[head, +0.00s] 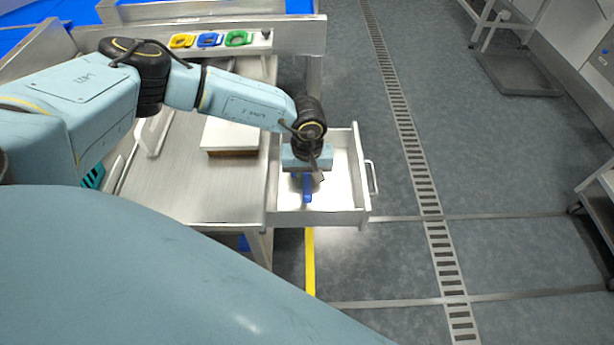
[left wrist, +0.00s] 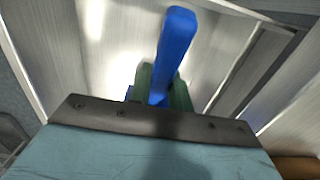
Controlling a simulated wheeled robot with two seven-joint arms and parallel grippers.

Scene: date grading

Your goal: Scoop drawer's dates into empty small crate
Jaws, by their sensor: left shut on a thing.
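My left gripper (head: 308,168) reaches down into an open metal drawer (head: 337,216). It is shut on a blue scoop (head: 307,190), whose handle sticks out toward the drawer's front side in the head view. In the left wrist view the blue handle (left wrist: 175,48) rises between the green jaw pads, and the scoop's lower part is hidden by the gripper. The visible drawer floor is pale and bare; I see no dates in it, though the gripper covers part. No small crate can be made out for certain. My right gripper is not in view.
A white-topped block with a brown lower edge (head: 231,136) stands on the metal table (head: 190,190) left of the drawer. A teal slotted crate (head: 93,177) shows partly at the table's left.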

